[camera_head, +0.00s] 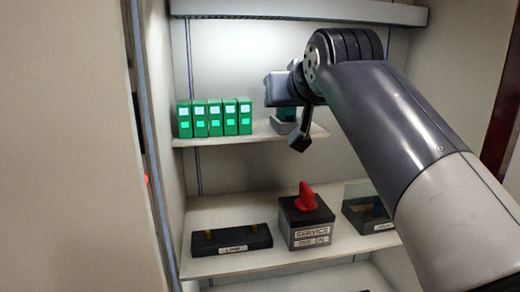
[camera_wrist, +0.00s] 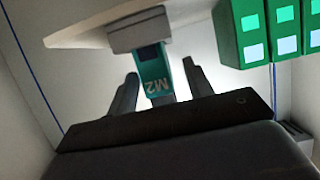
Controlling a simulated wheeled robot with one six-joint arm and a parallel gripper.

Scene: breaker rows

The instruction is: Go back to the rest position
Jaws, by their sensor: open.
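My gripper (camera_wrist: 160,72) is open in the wrist view, one finger on each side of a green module marked M2 (camera_wrist: 153,68). Both fingers look apart from it. The module sits in a grey holder (camera_wrist: 138,33) on the shelf. In the head view my gripper (camera_head: 280,90) is at the upper shelf, in front of the holder (camera_head: 285,127); its fingertips are hard to make out there, and my arm comes in from the right.
A row of several green breakers (camera_head: 215,118) stands left on the upper shelf (camera_head: 255,133). The lower shelf (camera_head: 215,265) holds a black labelled block (camera_head: 232,240), a SERVICE box (camera_head: 306,222) with a red handle (camera_head: 305,197), and an open dark box (camera_head: 370,215). A cabinet panel (camera_head: 70,150) stands left.

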